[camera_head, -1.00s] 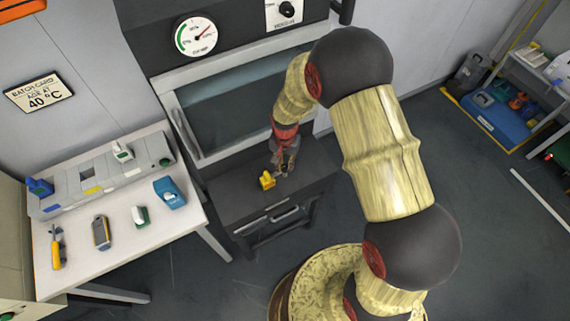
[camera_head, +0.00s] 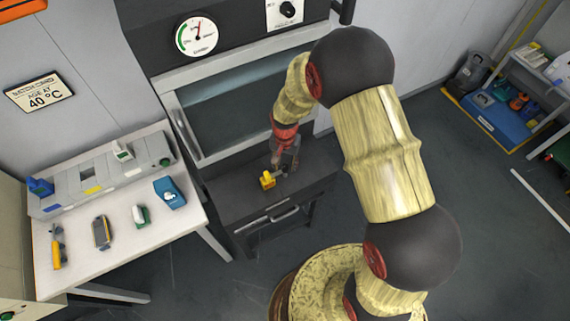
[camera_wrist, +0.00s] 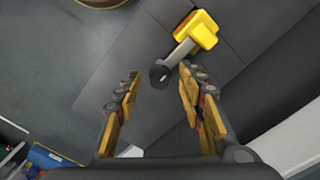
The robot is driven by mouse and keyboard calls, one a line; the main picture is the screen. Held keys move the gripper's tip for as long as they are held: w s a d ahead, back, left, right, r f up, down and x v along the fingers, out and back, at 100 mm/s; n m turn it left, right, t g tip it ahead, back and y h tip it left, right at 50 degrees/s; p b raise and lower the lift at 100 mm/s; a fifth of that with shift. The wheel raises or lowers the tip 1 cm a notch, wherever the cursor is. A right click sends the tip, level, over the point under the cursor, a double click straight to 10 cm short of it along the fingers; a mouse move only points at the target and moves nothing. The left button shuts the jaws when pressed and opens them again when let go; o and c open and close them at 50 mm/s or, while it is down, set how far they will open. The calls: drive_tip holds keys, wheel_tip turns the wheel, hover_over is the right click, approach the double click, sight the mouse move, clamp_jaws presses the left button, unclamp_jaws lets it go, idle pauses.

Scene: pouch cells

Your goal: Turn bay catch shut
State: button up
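The bay catch has a yellow body (camera_head: 267,180) on the dark shelf below the chamber window. In the wrist view the yellow body (camera_wrist: 198,30) is at the upper right, and its grey lever (camera_wrist: 181,51) runs down-left to a black round knob (camera_wrist: 160,73). My gripper (camera_wrist: 161,71) is open, with a finger on each side of the knob. A gap shows on the left of the knob; the right finger is close to the lever, and I cannot tell whether they touch. In the head view my gripper (camera_head: 286,166) is low over the shelf beside the catch.
The chamber (camera_head: 225,110) has a gauge (camera_head: 199,37) above its window. A handle (camera_head: 272,219) is on the front below the shelf. The white table (camera_head: 90,266) at left holds a grey rack and several small items. Open floor is at right.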

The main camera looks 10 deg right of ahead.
sight(285, 166)
wheel_tip(285, 166, up, 12)
idle(0.4)
drive_tip(key=shift+f, duration=0.1)
idle(0.4)
drive_tip(key=s+d+r+n+t+b, duration=0.2)
drive_tip(key=s+d+r+n, duration=0.1)
drive_tip(key=s+r, duration=0.7)
drive_tip(key=s+d+r+n+t+b, duration=0.3)
drive_tip(key=s+d+r, duration=0.1)
drive_tip(key=s+r, duration=0.7)
drive_tip(key=shift+s+t+b, duration=0.3)
drive_tip(key=shift+s, duration=0.25)
